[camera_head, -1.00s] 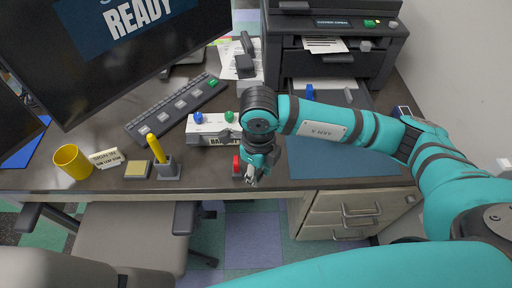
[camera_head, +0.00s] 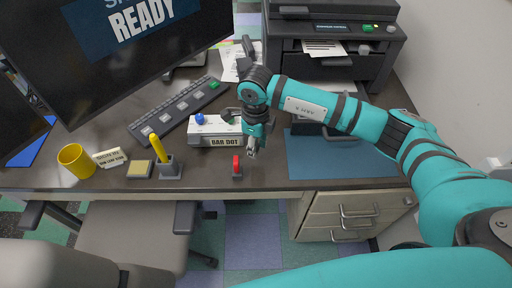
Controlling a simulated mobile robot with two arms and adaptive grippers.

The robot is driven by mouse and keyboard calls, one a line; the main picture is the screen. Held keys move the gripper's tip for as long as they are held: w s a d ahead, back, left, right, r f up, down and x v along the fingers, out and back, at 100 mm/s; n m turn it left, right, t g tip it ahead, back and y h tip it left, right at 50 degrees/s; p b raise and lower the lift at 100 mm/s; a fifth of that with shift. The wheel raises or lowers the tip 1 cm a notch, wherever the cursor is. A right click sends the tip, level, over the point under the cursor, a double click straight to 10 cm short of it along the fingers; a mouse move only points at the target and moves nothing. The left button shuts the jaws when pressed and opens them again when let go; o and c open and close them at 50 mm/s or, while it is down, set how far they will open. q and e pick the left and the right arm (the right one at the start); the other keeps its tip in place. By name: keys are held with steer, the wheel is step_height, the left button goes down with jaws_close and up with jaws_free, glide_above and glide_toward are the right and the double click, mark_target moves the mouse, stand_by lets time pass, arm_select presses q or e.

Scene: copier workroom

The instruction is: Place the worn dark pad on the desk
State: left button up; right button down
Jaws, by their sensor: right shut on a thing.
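My right gripper (camera_head: 252,150) points down over the front of the dark desk (camera_head: 218,178), beside the white box marked BAR DOT. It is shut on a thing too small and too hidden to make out. I cannot pick out the worn dark pad for certain in this view. A small red-handled piece (camera_head: 237,166) on a dark base stands at the desk's front edge, just left of and nearer than the gripper. My left gripper is not in view.
The white box (camera_head: 205,130) has a blue knob. A keyboard (camera_head: 180,108), yellow mug (camera_head: 76,160), yellow note block (camera_head: 139,169) and yellow pen in a holder (camera_head: 169,170) stand left. A blue mat (camera_head: 340,160) lies right, before the printer (camera_head: 335,50). Monitors hang over the back left.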

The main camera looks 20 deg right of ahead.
steer(key=shift+w+d, duration=0.1)
steer(key=shift+w, duration=0.2)
steer(key=shift+f, duration=0.2)
step_height(320, 180, down, 3)
steer(key=shift+p, duration=0.5)
steer(key=shift+f, duration=0.3)
steer(key=c, duration=1)
jaws_free()
steer(key=shift+r, duration=0.2)
